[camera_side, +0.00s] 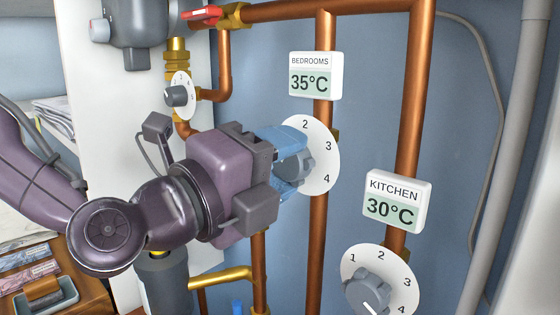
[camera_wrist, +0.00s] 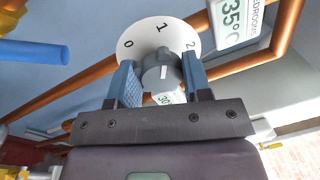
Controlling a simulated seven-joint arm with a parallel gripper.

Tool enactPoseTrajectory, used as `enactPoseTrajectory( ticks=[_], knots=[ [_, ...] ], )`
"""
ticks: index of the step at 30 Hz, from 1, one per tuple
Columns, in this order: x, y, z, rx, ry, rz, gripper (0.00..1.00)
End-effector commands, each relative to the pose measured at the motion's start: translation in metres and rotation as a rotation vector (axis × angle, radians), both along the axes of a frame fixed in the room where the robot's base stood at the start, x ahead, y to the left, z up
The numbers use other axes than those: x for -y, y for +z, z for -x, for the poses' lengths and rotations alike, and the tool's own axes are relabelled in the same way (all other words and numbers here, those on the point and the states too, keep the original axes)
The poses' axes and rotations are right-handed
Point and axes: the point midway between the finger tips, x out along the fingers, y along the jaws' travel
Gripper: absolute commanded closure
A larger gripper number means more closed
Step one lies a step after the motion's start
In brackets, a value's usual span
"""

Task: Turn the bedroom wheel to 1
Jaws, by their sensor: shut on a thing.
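The bedroom wheel is a grey knob on a white round dial (camera_side: 325,152) below the BEDROOMS display (camera_side: 315,76), which reads 35°C. In the side view the 2, 3 and 4 show; my gripper (camera_side: 295,165) covers the rest. In the wrist view the dial (camera_wrist: 150,37) shows 0, 1 and 2. The grey knob (camera_wrist: 160,65) sits between the two blue fingers of my gripper (camera_wrist: 160,76), which is shut on it. A short white mark on the knob runs roughly in line with the 1.
A KITCHEN display (camera_side: 394,201) at 30°C and its dial (camera_side: 380,285) are at lower right. Copper pipes (camera_side: 408,120) run beside the dials. A small dial (camera_side: 180,96) and a red valve handle (camera_side: 202,13) are at upper left.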

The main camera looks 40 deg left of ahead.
Motion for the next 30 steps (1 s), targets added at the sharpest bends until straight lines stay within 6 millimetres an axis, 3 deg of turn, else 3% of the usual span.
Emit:
enactPoseTrajectory(
  ticks=[6,7,10,22,30],
  knots=[
    [0.0,-0.001,0.001,-0.001,-0.002,-0.002,0.79],
    [0.0,-0.001,0.001,-0.001,-0.002,-0.002,0.51],
    [0.0,-0.001,0.001,-0.001,-0.002,-0.002,0.29],
    [0.0,0.0,0.009,0.0,-0.003,-0.002,0.29],
    [-0.002,-0.005,0.064,0.002,-0.007,-0.002,0.29]
  ],
)
